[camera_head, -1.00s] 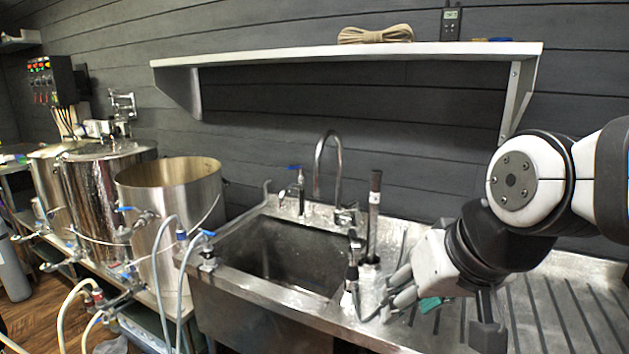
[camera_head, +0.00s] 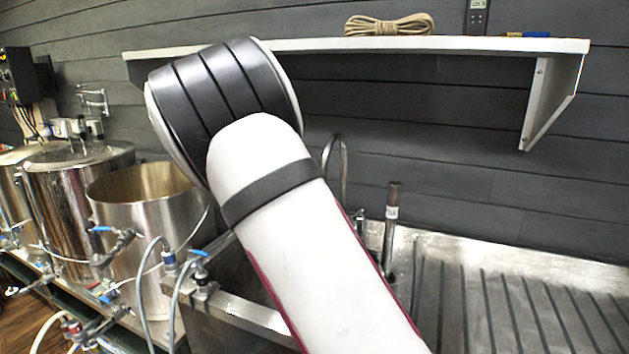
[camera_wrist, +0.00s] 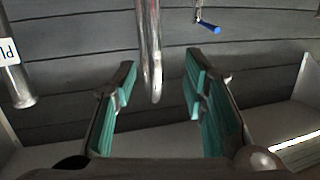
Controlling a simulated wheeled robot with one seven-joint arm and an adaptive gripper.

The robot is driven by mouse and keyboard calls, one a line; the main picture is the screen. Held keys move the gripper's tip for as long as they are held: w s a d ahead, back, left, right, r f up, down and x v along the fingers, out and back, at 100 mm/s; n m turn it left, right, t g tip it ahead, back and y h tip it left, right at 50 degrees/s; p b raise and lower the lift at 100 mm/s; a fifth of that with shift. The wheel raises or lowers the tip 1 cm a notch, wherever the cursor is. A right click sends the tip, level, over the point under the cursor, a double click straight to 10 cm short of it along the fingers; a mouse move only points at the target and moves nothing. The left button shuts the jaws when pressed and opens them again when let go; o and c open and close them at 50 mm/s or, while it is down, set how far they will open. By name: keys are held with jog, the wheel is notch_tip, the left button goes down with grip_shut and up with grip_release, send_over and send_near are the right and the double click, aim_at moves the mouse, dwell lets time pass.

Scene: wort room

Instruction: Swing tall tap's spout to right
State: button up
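The tall tap (camera_head: 344,165) shows in the head view as a chrome gooseneck behind the sink, partly covered by my arm. In the wrist view, which looks upside down, its curved spout (camera_wrist: 150,45) hangs from the top edge with its bend between the finger lines. My gripper (camera_wrist: 160,68) is open, with teal pads on both sides of the spout and gaps on each side. Whether the spout is at fingertip depth is hard to tell. In the head view my gripper is hidden behind my arm.
A dark upright tube (camera_head: 392,215) with a white label stands right of the tall tap. A blue-handled small tap (camera_wrist: 208,25) shows in the wrist view. The shelf (camera_head: 450,45) runs above, and a steel kettle (camera_head: 140,220) stands left. The ribbed drainboard (camera_head: 520,300) is clear.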

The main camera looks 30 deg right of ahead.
jog(key=shift+t+h, duration=0.5)
jog(key=shift+h, duration=0.3)
jog(key=x, duration=0.5)
jog(key=r+x, duration=0.1)
jog(key=x, duration=0.8)
jog(key=shift+w+d+r, duration=0.15)
jog(key=shift+d, duration=0.3)
grip_shut()
